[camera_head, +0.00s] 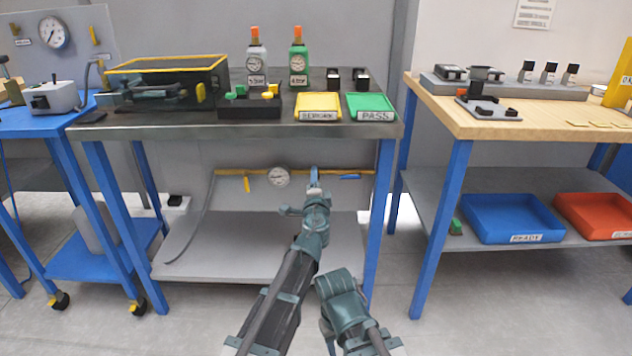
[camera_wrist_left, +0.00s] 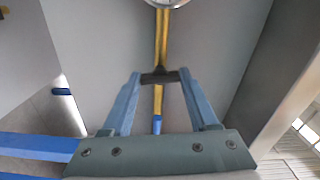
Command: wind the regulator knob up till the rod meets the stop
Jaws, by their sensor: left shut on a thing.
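A yellow pipe (camera_head: 330,172) with a round gauge (camera_head: 279,177) runs under the middle bench, above its lower shelf. My left gripper (camera_head: 314,188) reaches this pipe to the right of the gauge. In the left wrist view the fingertips of my left gripper (camera_wrist_left: 161,77) are closed on a small dark piece (camera_wrist_left: 160,76) that lies across the yellow pipe (camera_wrist_left: 162,40); it seems to be the regulator knob. In the head view it is hidden behind my gripper. I cannot make out the rod or the stop. My right arm shows low in the head view, but its fingertips do not.
A blue handle (camera_head: 350,177) is on the pipe to the right, and a yellow lever (camera_head: 247,184) hangs to the left. The grey lower shelf (camera_head: 220,250) is mostly clear. The steel benchtop (camera_head: 170,131) is above, with a blue leg (camera_head: 380,200) to the right.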

